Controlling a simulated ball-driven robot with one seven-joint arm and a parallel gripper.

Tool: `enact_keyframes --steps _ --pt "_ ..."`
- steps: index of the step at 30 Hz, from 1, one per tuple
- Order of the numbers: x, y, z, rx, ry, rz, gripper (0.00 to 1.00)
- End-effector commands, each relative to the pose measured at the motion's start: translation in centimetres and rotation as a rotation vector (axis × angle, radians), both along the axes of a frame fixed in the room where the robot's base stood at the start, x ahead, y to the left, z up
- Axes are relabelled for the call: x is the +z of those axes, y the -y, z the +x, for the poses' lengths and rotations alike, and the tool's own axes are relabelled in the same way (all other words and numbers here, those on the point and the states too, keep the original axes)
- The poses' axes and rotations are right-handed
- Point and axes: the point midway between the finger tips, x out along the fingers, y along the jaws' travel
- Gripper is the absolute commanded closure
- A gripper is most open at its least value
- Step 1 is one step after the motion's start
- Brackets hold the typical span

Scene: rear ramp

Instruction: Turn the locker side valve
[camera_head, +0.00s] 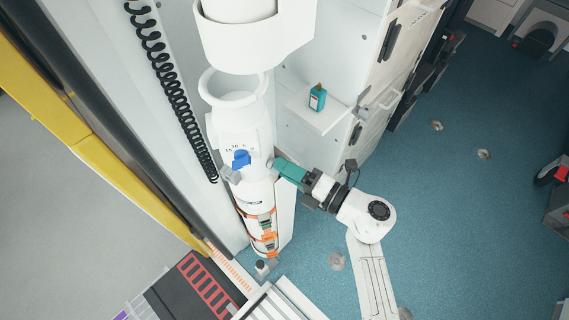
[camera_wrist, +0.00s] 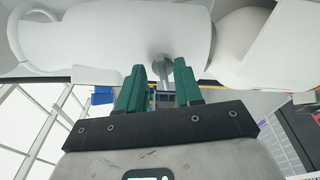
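A tall white cylinder (camera_head: 237,128) stands against the wall; its white body also fills the top of the wrist view (camera_wrist: 95,32). A blue knob (camera_head: 241,159) sits on its front with a grey fitting beside it. In the wrist view a small grey valve-like stem (camera_wrist: 162,66) sticks out of the cylinder. My gripper (camera_head: 275,163) is at the cylinder's right side, its green fingers pointing at it. In the wrist view my gripper (camera_wrist: 160,75) is open, its fingertips apart on either side of the stem. I cannot tell whether they touch it.
A small shelf (camera_head: 319,117) with a teal bottle (camera_head: 317,98) stands above and right of my gripper. White lockers (camera_head: 398,50) with dark handles are behind it. Orange straps (camera_head: 263,229) wrap the cylinder's lower part. The blue floor (camera_head: 470,210) at the right is mostly clear.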

Motion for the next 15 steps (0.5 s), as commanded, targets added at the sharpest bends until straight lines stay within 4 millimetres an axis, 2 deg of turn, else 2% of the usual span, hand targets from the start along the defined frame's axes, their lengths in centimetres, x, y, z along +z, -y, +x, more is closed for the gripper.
enact_keyframes --steps 9,15 --pt "0.0 5.3 -2.7 -0.006 0.000 0.000 0.65" --pt "0.1 7.8 -4.1 -0.003 0.000 0.000 0.65"
